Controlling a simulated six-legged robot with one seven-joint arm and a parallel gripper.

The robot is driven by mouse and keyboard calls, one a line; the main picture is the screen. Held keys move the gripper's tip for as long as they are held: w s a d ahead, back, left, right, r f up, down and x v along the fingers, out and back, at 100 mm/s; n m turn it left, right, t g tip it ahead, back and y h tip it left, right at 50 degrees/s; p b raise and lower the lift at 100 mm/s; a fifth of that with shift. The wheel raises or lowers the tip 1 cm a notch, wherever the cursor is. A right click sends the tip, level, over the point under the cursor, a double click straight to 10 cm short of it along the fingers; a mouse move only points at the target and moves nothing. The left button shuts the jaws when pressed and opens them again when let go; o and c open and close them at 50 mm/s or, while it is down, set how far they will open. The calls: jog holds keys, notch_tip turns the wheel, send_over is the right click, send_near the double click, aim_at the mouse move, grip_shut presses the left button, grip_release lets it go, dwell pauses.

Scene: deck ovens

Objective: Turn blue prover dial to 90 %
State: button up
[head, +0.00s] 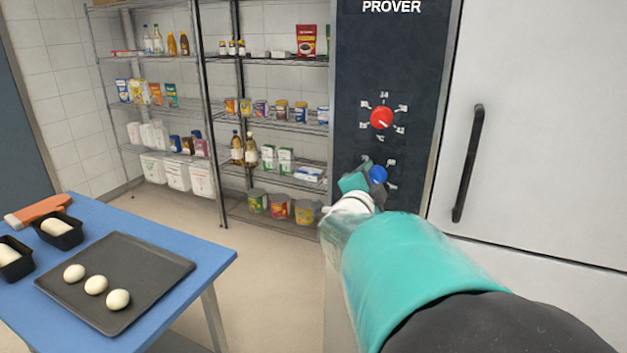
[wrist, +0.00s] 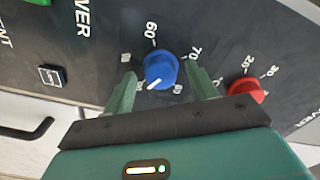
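The blue prover dial (wrist: 160,67) is on the dark panel, with its white pointer mark aimed to the lower left in the wrist view. Readable numbers around it include 60 and 70; the label nearest the pointer is hard to read, with my left finger close by. My gripper (wrist: 162,72) is open, one finger on each side of the dial, with small gaps showing. In the head view, my gripper (head: 366,184) is at the blue dial (head: 378,174) and partly covers it and its scale.
A red dial (head: 381,117) sits above the blue one; it also shows right of my fingers in the wrist view (wrist: 245,91). A door handle (head: 468,163) stands to the right. A blue table (head: 205,262) with a tray (head: 150,262) is at the left.

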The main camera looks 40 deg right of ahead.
jog(key=v, duration=1.4)
jog(key=shift+s, duration=0.1)
